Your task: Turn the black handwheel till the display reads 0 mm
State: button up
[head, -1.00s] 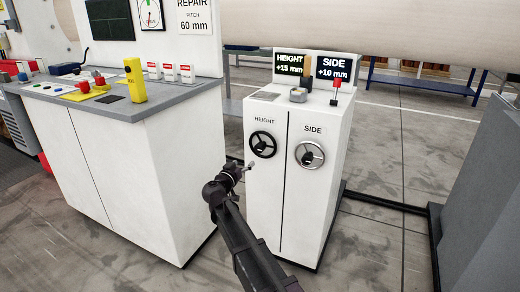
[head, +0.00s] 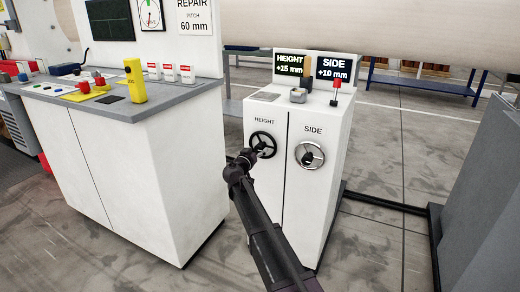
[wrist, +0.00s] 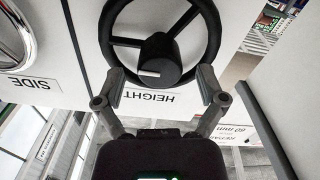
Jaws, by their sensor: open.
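The black handwheel (head: 263,145) is on the front of the white cabinet under the label HEIGHT. In the wrist view the black handwheel (wrist: 160,42) shows its rim, spokes and central hub. The HEIGHT display (head: 289,65) reads +15 mm. My gripper (head: 250,155) is at the wheel's lower left in the head view. In the wrist view my gripper (wrist: 162,90) is open, its fingers apart near the rim on the label side, with the hub beyond them. Whether a finger touches the wheel I cannot tell.
A silver handwheel (head: 310,155) labelled SIDE is to the right, under a SIDE display (head: 333,68) reading +10 mm. A red-topped lever (head: 336,90) stands on the white cabinet (head: 300,210). A control desk (head: 130,170) with several buttons is at the left.

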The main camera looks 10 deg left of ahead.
jog(key=shift+x, duration=1.05)
jog(key=c, duration=1.1)
jog(key=shift+d, duration=0.2)
jog(key=shift+c, duration=0.2)
jog(key=shift+a, duration=0.1)
